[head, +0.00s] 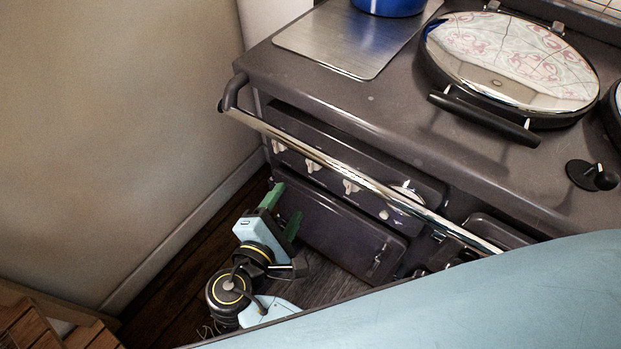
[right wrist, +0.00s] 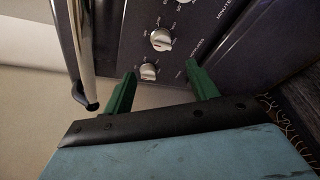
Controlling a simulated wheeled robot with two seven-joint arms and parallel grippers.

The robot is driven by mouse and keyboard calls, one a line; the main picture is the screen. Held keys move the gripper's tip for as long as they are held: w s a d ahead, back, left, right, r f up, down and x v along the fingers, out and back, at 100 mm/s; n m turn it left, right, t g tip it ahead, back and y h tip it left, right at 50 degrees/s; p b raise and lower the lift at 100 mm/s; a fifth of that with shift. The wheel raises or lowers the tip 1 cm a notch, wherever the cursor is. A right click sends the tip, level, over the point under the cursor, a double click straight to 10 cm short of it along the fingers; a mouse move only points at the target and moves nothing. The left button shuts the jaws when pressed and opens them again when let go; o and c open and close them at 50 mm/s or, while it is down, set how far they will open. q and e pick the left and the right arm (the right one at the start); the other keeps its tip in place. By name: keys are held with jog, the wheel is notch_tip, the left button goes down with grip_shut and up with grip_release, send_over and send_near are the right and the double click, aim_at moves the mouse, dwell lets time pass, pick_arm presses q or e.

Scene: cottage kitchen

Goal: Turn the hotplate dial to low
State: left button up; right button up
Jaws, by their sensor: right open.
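A black knob (head: 595,177) sits on the cooker top at far right. I cannot tell which is the hotplate dial. My right gripper (head: 282,210), with green fingers, is open and empty, low before the panel. In the right wrist view, a white dial (right wrist: 148,72) shows between the fingertips, apart from them; another dial (right wrist: 160,38) is beyond. Dial settings are unreadable. My left gripper is out of view.
A chrome rail (head: 340,172) runs along the cooker front above the dials. A round chrome lid (head: 510,60) and a blue pot (head: 388,5) are on top. The wall (head: 110,120) stands close at left. Wooden slats (head: 45,328) lie at bottom left.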

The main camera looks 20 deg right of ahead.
aim_at(311, 168)
jog(key=x, duration=0.4)
jog(key=b+x, duration=0.1)
jog(key=x, duration=0.3)
jog(key=b+x, duration=0.1)
jog(key=x, duration=0.3)
jog(key=shift+s+f, duration=0.1)
jog(key=shift+f, duration=0.2)
jog(key=shift+b+x, duration=0.35)
jog(key=shift+x, duration=0.45)
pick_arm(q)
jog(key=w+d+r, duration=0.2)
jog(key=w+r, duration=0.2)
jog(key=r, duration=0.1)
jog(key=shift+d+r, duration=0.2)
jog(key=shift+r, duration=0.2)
pick_arm(e)
jog(key=shift+r, duration=0.1)
jog(key=c, duration=1)
